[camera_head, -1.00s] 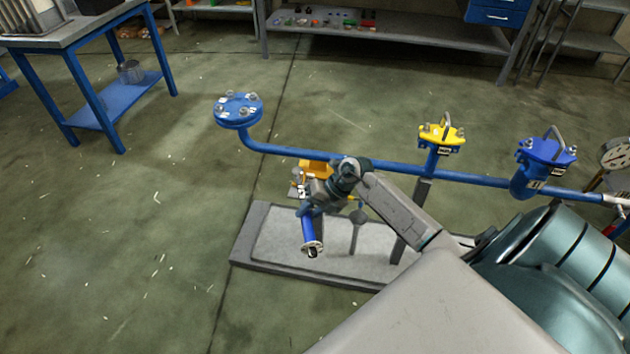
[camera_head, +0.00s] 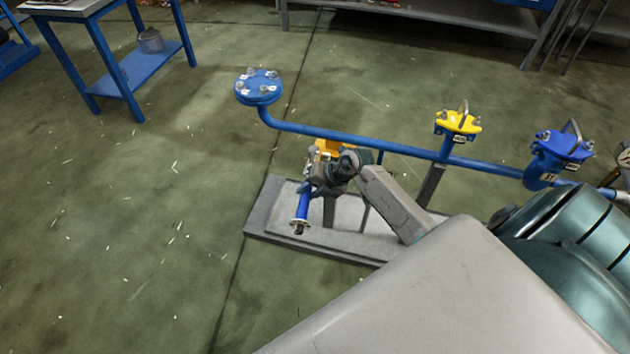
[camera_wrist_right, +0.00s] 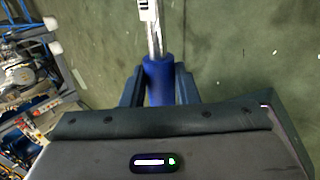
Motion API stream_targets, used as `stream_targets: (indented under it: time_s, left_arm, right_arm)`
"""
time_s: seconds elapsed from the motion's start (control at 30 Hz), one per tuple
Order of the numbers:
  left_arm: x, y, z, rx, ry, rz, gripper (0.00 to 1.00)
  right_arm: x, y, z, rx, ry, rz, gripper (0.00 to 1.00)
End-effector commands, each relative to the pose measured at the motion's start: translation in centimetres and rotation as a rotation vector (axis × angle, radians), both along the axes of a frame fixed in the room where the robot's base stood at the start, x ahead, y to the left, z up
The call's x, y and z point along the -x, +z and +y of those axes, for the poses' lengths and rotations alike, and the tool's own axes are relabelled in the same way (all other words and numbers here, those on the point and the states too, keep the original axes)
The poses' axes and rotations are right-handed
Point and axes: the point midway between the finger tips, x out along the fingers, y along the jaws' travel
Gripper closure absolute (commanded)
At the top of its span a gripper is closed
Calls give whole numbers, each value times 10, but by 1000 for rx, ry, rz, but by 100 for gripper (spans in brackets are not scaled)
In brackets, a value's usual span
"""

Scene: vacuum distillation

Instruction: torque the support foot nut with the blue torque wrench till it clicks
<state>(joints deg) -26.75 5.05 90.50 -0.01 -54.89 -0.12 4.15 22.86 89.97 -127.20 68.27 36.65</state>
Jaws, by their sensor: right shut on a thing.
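The blue torque wrench (camera_head: 303,205) is in my right gripper (camera_head: 315,190), above the left part of the grey base slab. Its blue grip hangs down toward the front of the slab and ends in a pale disc with a dark centre. In the right wrist view the jaws (camera_wrist_right: 159,88) are closed around the blue handle (camera_wrist_right: 158,78), and the wrench's bright metal shaft (camera_wrist_right: 153,35) runs away from them. I cannot make out the support foot nut in either view. My left gripper is not in view.
The grey base slab (camera_head: 262,222) lies under a blue pipe (camera_head: 330,137) with a blue flange (camera_head: 258,90), a yellow flanged fitting (camera_head: 458,124) and a blue fitting (camera_head: 560,150). A grey post (camera_head: 432,187) stands on the slab. The floor to the left is open, before a blue table (camera_head: 128,75).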

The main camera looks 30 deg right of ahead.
Motion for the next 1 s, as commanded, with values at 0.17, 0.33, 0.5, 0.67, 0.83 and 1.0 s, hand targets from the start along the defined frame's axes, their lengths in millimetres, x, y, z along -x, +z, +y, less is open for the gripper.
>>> stream_targets:
  time_s: [0.17,0.33,0.5,0.67,0.83,1.0]
  left_arm:
    - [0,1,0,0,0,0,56]
    - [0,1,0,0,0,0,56]
    - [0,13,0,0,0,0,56]
    - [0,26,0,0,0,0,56]
    - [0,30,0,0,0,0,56]
    - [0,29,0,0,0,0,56]
  right_arm:
    - [-2,1,1,0,-8,-5,100]
    - [-2,2,1,0,-9,-4,100]
    - [-8,5,9,-3,-59,-4,100]
    - [-17,5,19,-3,-139,-3,100]
    - [-23,3,23,-1,-187,-3,100]
    - [-23,1,23,-1,-192,-4,100]
